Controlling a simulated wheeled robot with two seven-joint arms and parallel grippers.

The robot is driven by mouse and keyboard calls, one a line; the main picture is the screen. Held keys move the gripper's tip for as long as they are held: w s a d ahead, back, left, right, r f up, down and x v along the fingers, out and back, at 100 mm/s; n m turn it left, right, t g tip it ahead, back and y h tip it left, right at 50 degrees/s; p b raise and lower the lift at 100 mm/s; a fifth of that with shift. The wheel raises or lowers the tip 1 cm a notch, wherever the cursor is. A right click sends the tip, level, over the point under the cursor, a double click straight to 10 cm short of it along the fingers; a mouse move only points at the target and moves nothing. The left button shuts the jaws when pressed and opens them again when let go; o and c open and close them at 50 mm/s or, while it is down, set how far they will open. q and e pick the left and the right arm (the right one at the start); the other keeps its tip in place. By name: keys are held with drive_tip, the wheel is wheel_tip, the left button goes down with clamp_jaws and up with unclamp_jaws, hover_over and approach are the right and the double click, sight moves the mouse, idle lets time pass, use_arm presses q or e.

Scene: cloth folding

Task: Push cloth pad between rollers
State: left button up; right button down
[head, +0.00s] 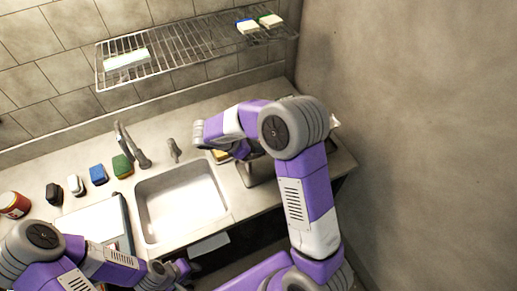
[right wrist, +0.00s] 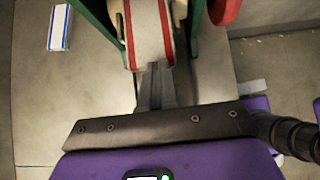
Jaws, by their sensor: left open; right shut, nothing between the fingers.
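The cloth pad (right wrist: 150,35), white with red stripes along its long edges, lies between the green side frames (right wrist: 196,22) of the roller device in the right wrist view. A red round part (right wrist: 225,10) sits at the device's right side. The rollers themselves are not clearly seen. My right gripper (right wrist: 155,68) is shut and empty, its fingertips at the pad's near end, seemingly touching it. In the head view my right arm covers most of this area. My left gripper (head: 182,268) is open at the bottom of the head view, in front of the counter and away from the pad.
A sink (head: 182,203) with a faucet is set in the counter. A green sponge (head: 122,166), a blue sponge (head: 98,174) and a red jar (head: 14,205) stand left of it. A wire shelf (head: 180,52) hangs above. A blue-and-white block (right wrist: 59,27) lies left of the device.

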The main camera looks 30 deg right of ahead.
drive_tip(key=shift+a, duration=0.1)
drive_tip(key=shift+a, duration=0.25)
drive_tip(key=a, duration=0.3)
drive_tip(key=a+r+p, duration=0.1)
drive_tip(key=shift+w+a, duration=0.35)
drive_tip(key=v, duration=0.8)
drive_tip(key=shift+r+p, duration=0.25)
drive_tip(key=shift+p, duration=0.2)
drive_tip(key=shift+s, duration=0.15)
